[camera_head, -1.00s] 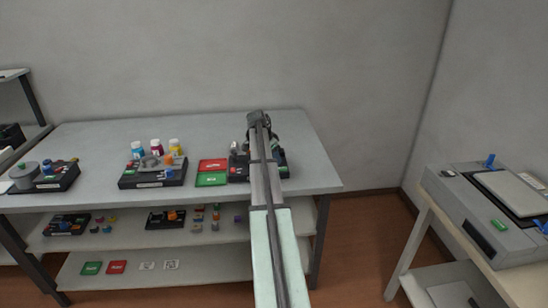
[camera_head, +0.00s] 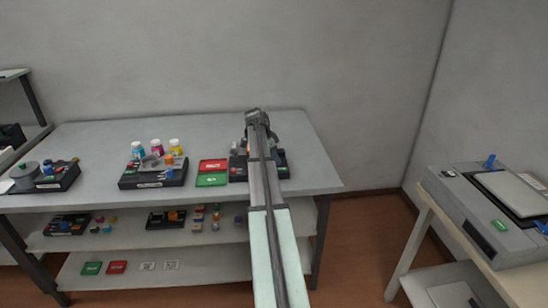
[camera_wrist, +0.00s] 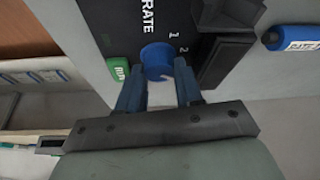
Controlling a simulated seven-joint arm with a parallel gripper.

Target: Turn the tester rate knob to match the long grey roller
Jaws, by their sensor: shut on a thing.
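The blue rate knob (camera_wrist: 156,57) sits on the black tester panel (camera_wrist: 100,14) in the wrist view, beside the printed word RATE and the numbers 1 and 2. My gripper (camera_wrist: 158,76) is shut on the knob, with one finger on each side. A pale mark shows at the knob's near side, but the exact setting is unclear. In the head view, the tester (camera_head: 282,172) stands at the right end of the table, mostly hidden behind my arm. I cannot make out the long grey roller with certainty.
A blue cylinder (camera_wrist: 300,38) with a white label lies right of the panel in the wrist view. Red (camera_head: 213,165) and green (camera_head: 211,180) trays lie left of the tester. Another black unit (camera_head: 150,174) and several bottles stand farther left. A printer (camera_head: 480,225) is at the right.

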